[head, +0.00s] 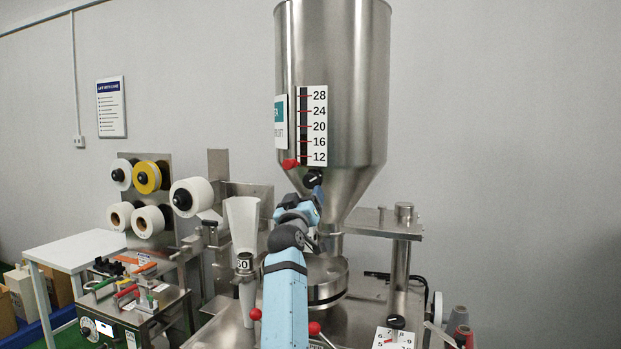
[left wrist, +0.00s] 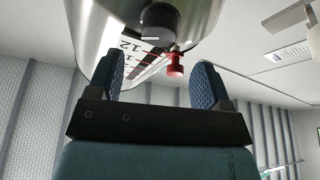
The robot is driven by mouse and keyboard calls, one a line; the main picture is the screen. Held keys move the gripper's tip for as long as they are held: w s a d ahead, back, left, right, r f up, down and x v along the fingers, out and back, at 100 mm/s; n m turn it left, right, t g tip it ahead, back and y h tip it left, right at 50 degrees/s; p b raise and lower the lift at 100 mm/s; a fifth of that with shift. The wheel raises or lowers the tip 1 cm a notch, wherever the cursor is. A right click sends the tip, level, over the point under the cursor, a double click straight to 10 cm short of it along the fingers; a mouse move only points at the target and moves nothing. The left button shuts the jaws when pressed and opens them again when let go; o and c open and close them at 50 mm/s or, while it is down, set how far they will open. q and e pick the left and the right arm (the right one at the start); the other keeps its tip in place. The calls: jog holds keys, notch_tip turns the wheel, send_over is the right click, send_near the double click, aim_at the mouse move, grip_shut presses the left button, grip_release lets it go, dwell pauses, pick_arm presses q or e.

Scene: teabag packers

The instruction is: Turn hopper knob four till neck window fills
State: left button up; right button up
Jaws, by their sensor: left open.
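The steel hopper (head: 345,60) hangs on the machine, with a number scale (head: 313,126) and a red pointer (head: 290,163) on its front. A black knob (head: 313,178) sits just under the scale; in the left wrist view the black knob (left wrist: 158,20) shows a white mark and lies beyond my open fingers, not touched. My left gripper (left wrist: 160,65) is open and empty just below it. The red pointer (left wrist: 174,64) also shows between the fingers. My arm partly hides the hopper's neck (head: 330,243), and I cannot make out its window. My right gripper is not in view.
A numbered dial with a black knob (head: 396,322) stands at lower right. A white funnel (head: 242,225) stands left of my arm. Label rolls (head: 148,177) hang at left, above a small machine (head: 130,300). A steel post (head: 401,265) rises right of the neck.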

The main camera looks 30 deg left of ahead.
aim_at(310, 183)
pick_arm(q)
jog(key=p+x, duration=0.1)
jog(key=x, duration=0.5)
jog(key=shift+w+r+p, duration=0.15)
jog(key=shift+w+p, duration=0.05)
jog(key=shift+p, duration=0.2)
jog(key=shift+w+a+r, duration=0.15)
jog(key=shift+w+a, duration=0.1)
jog(key=shift+w, duration=0.35)
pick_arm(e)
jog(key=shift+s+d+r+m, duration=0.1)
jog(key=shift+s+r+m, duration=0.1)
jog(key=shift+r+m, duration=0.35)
pick_arm(q)
jog(key=shift+c, duration=0.5)
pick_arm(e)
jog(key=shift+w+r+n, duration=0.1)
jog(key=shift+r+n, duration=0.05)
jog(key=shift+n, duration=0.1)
pick_arm(q)
jog(key=c, duration=0.8)
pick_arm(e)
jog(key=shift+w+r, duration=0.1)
pick_arm(q)
jog(key=shift+m, duration=0.3)
